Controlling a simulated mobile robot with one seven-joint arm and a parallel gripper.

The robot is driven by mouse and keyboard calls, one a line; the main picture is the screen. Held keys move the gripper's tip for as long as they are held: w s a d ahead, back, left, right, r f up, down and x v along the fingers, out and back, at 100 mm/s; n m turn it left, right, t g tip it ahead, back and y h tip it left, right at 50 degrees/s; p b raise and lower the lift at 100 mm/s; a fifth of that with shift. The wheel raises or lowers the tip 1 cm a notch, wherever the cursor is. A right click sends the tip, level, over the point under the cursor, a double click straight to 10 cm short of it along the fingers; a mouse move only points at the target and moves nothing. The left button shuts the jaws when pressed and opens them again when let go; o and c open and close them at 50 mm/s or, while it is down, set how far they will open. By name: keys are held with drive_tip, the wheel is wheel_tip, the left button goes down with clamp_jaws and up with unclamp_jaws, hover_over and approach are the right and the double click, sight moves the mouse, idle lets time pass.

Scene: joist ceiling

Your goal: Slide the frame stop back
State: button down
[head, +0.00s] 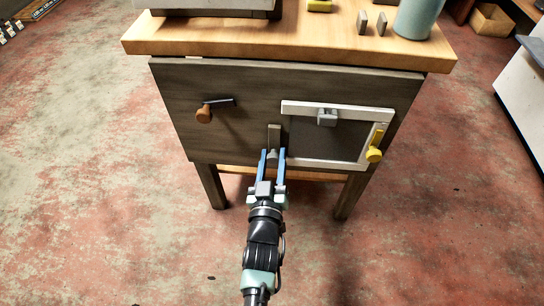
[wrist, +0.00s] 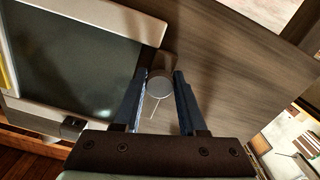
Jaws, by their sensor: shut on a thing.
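A white frame (head: 340,106) around a dark panel (head: 330,140) is set on the right of the grey-brown cabinet front. A grey knob (head: 272,155) sits at the foot of an upright dark bar (head: 274,134) by the frame's lower left side; it looks like the frame stop. My gripper (head: 272,153) points at the cabinet with its blue fingers either side of this knob. In the wrist view the round knob (wrist: 159,86) lies between the fingertips, held by them. The knob's stem and its mount are mostly hidden.
A yellow knob (head: 374,154) is on the frame's right side and a grey block (head: 327,117) on its top edge. A brown knob with a dark bar (head: 205,114) is at the left. The wooden top (head: 200,46) overhangs the front. The floor around is clear.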

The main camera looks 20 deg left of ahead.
drive_tip(key=c, duration=0.5)
unclamp_jaws()
drive_tip(key=shift+s+a, duration=0.1)
drive_tip(key=shift+a, duration=0.2)
drive_tip(key=shift+c, duration=0.2)
drive_tip(key=shift+o, duration=0.2)
drive_tip(key=shift+d, duration=0.1)
drive_tip(key=p+v, duration=0.4)
drive_tip(key=v, duration=0.9)
